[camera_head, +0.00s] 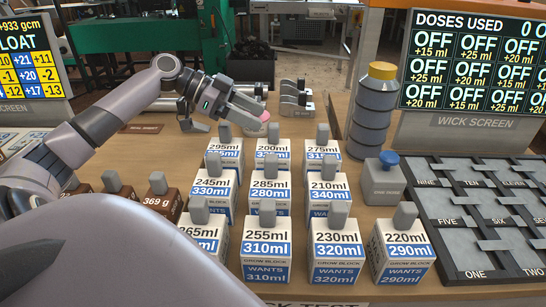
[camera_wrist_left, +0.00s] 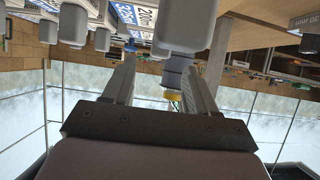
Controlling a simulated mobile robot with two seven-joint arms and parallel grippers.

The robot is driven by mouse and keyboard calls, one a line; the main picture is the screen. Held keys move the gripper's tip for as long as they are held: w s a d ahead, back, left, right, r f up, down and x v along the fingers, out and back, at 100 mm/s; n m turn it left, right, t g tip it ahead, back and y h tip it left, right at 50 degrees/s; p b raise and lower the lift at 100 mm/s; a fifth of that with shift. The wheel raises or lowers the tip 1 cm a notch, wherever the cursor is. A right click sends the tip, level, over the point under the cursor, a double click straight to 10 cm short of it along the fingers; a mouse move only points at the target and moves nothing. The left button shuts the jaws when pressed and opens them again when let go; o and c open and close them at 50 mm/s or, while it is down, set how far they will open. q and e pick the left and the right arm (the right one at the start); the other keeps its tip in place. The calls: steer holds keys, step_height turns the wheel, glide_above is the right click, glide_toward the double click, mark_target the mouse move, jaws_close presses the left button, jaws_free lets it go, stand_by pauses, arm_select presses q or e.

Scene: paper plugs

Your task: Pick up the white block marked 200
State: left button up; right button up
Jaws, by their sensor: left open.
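The white blocks stand in rows on the table, each with a grey knob on top. The back middle white block (camera_head: 268,150) has a partly hidden label that seems to end in 00ml. In the left wrist view a white block (camera_wrist_left: 143,14) with a label that seems to read 200 shows at the top edge, partly cut off. My left gripper (camera_head: 258,108) is above and just behind the back row, near that back middle block. Its two fingers (camera_wrist_left: 158,85) are apart with nothing held between them. My right gripper is not in view.
Other white blocks (camera_head: 268,233) stand close together in front. Brown weights (camera_head: 158,196) are at left. A grey stacked column (camera_head: 371,110) with a yellow cap and a grey block with a blue knob (camera_head: 385,180) stand at right, beside a dark numbered tray (camera_head: 450,217).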

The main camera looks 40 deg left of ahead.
mark_target(270, 124)
arm_select(q)
steer(key=shift+p+x, duration=0.75)
steer(key=shift+x, duration=2.3)
steer(key=shift+f, duration=0.15)
steer(key=shift+a, duration=0.1)
jaws_close()
